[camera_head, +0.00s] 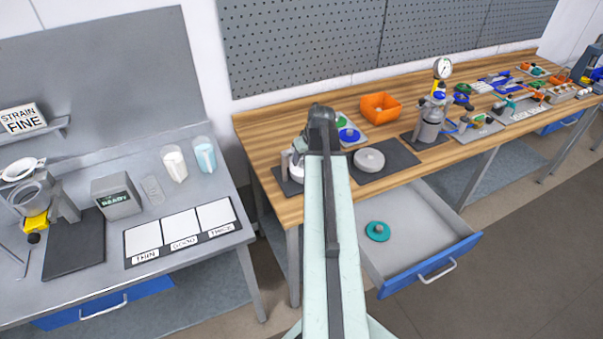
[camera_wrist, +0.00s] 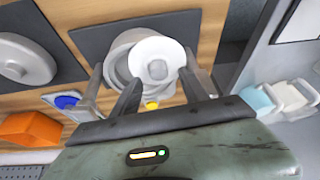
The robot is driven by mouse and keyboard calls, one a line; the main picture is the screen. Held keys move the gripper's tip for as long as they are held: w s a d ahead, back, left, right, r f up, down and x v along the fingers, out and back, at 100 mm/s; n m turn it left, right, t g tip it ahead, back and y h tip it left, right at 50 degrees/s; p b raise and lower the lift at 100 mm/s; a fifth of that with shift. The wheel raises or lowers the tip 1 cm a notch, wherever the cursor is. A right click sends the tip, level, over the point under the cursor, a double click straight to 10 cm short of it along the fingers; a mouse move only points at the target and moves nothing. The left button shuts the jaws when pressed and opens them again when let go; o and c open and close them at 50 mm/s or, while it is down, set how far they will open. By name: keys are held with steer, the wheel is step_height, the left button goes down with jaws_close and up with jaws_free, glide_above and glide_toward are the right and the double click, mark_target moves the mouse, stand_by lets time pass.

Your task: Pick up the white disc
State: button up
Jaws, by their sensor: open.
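The white disc (camera_wrist: 158,58) shows in the wrist view as a pale round plate with a small grey knob at its centre. It lies over a grey round vessel (camera_wrist: 122,63) on a dark mat. My gripper (camera_wrist: 160,82) is open, with one finger on each side of the disc's lower part in the picture. I see no firm grip on it, and whether a finger touches it I cannot tell. In the head view my arm covers most of this spot, and only a bit of white (camera_head: 298,173) shows beside it.
A grey disc (camera_head: 369,160) lies on a neighbouring dark mat. An orange bin (camera_head: 380,107) and a blue disc (camera_head: 349,135) are close by on the wooden bench. Below, an open drawer (camera_head: 425,225) holds a teal disc (camera_head: 377,231). A grey bench with cups stands to the left.

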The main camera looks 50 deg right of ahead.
steer(key=b+x, duration=0.1)
steer(key=x, duration=0.2)
steer(key=shift+s+r, duration=0.1)
steer(key=shift+r, duration=0.15)
jaws_close()
steer(key=shift+r, duration=0.15)
